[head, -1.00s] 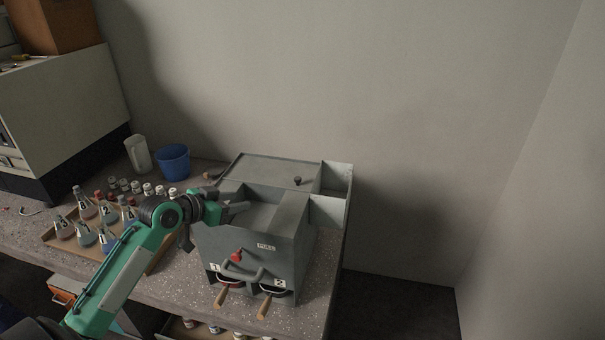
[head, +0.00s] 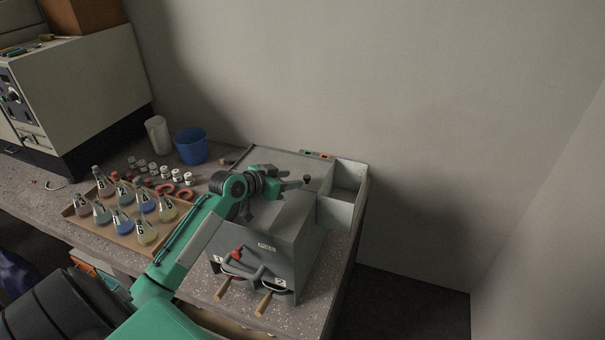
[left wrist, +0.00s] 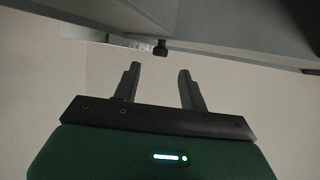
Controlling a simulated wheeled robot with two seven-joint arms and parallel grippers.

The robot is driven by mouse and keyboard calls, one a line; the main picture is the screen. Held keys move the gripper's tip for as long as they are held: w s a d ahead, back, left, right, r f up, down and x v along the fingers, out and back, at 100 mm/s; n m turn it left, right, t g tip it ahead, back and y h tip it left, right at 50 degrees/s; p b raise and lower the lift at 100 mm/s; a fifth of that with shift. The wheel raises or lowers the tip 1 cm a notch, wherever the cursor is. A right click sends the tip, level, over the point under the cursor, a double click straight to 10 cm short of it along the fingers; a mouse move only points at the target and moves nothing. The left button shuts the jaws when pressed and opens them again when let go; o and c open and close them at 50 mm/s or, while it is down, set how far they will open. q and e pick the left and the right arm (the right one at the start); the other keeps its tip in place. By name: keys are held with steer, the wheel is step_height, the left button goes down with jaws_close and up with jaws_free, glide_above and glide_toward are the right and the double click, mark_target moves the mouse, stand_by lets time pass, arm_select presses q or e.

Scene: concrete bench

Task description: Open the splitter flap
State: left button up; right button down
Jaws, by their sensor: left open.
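The splitter is a grey metal box (head: 300,262) with a PULL label on its front. A flat grey panel (head: 275,158), which looks like the flap, lies level across the back of its top. A small black knob (head: 306,179) stands near this panel's front right; it also shows in the left wrist view (left wrist: 160,48). My left gripper (head: 296,184) is over the box top, just left of the knob. In the left wrist view its two fingers (left wrist: 158,70) are apart and empty, with the knob beyond the tips, roughly centred between them. My right gripper is not in view.
A red-knobbed handle (head: 237,253) and two wooden-handled scoops (head: 264,303) are at the splitter's front. An open bin (head: 350,207) is at its right. The wall is behind.

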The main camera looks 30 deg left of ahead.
mark_target(306, 177)
arm_select(q)
steer(key=p+x, duration=0.1)
steer(key=x, duration=0.3)
steer(key=shift+r, duration=0.15)
steer(key=shift+x, duration=0.85)
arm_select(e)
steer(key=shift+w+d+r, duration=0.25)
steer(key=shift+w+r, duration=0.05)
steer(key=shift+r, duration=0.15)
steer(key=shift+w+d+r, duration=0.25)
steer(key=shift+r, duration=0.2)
arm_select(q)
jaws_close()
